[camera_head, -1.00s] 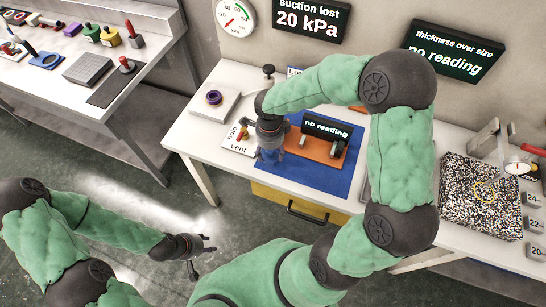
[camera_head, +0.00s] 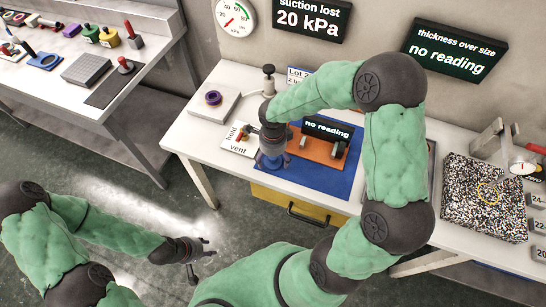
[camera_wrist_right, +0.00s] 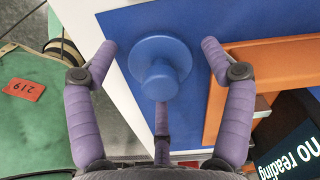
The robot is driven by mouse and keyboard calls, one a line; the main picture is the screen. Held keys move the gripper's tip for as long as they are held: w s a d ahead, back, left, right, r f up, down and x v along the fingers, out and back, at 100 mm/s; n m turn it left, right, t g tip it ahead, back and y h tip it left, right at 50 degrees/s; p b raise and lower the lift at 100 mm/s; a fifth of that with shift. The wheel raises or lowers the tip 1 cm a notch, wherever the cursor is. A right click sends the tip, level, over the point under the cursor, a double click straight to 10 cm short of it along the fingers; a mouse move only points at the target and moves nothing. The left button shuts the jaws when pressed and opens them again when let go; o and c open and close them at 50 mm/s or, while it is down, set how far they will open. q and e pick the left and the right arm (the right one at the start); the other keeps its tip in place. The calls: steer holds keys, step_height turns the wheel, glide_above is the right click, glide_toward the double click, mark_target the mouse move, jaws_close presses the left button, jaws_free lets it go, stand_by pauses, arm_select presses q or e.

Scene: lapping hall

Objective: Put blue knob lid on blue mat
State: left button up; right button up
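The blue knob lid (camera_wrist_right: 158,62) shows in the right wrist view, knob towards the camera. It is over the blue mat, close to the mat's left edge in that view; whether it touches the mat is hard to tell. The blue mat (camera_head: 315,184) lies on the white bench. My right gripper (camera_wrist_right: 160,48) is open, its purple fingers spread on either side of the lid and apart from it. In the head view my right gripper (camera_head: 271,160) is above the mat's left part and hides the lid. My left gripper (camera_head: 206,258) is open and empty, away from the bench.
An orange stand (camera_head: 318,149) with a "no reading" display is on the mat, close beside my right gripper. A hold/vent plate (camera_head: 238,140) with a red-tipped lever is just left. A speckled granite plate (camera_head: 484,198) stands further right.

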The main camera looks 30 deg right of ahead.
stand_by(0.3)
steer(key=shift+r, duration=0.2)
step_height(320, 180, up, 12)
steer(key=p, duration=0.4)
steer(key=shift+f, duration=0.15)
